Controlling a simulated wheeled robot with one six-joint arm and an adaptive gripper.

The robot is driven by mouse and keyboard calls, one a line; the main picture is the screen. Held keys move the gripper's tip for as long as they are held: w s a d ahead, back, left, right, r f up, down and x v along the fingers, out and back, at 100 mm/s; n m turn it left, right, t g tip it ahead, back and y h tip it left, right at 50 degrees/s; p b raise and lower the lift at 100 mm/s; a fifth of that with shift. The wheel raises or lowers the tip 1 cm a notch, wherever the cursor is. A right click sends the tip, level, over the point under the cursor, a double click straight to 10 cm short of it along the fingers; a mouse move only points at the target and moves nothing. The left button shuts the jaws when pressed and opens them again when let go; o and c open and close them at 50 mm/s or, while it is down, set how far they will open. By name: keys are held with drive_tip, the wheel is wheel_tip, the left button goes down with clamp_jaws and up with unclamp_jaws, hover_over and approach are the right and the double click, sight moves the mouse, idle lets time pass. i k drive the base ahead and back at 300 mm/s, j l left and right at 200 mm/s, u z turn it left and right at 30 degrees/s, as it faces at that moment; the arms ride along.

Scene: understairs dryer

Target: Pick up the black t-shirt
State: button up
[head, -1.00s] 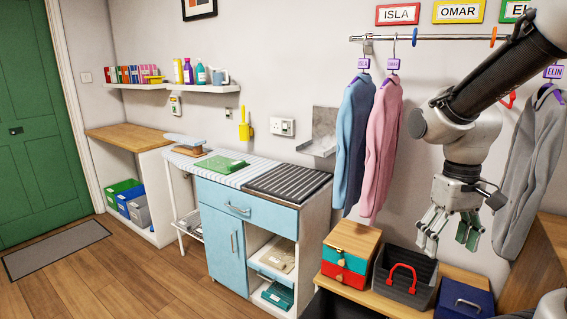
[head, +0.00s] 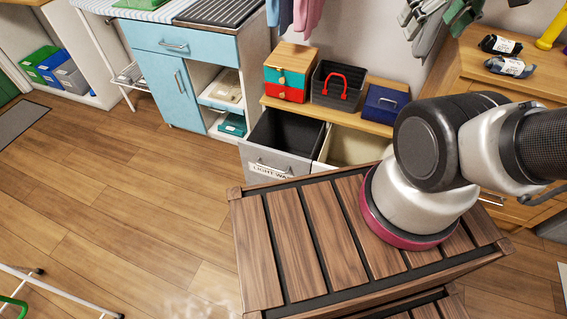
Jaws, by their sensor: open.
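I see nothing I can surely call the black t-shirt. A black bundle (head: 500,44) with a white label lies on the wooden cabinet at the upper right, and a grey-blue bundle (head: 512,67) with a white label lies just in front of it. I cannot tell what garments they are.
A grey pull-out bin (head: 280,163) with a dark inside and a partly readable "LIGHT WA" label stands open. A cream bin (head: 350,147) is beside it. Above are a coloured drawer box (head: 288,70), a dark basket (head: 335,88) and a blue box (head: 385,104). The left floor is mostly clear.

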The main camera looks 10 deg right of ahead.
sight(493, 44)
drive_tip(key=k, duration=0.5)
drive_tip(key=z, duration=1.35)
drive_tip(key=i+l+u, duration=0.2)
drive_tip(key=i+l, duration=0.25)
drive_tip(key=i+l+u, duration=0.2)
drive_tip(key=i+l, duration=0.2)
drive_tip(key=l, duration=0.25)
drive_tip(key=i+l+u, duration=0.1)
drive_tip(key=i, duration=0.2)
drive_tip(key=i+l+u, duration=0.1)
drive_tip(key=i+l, duration=0.15)
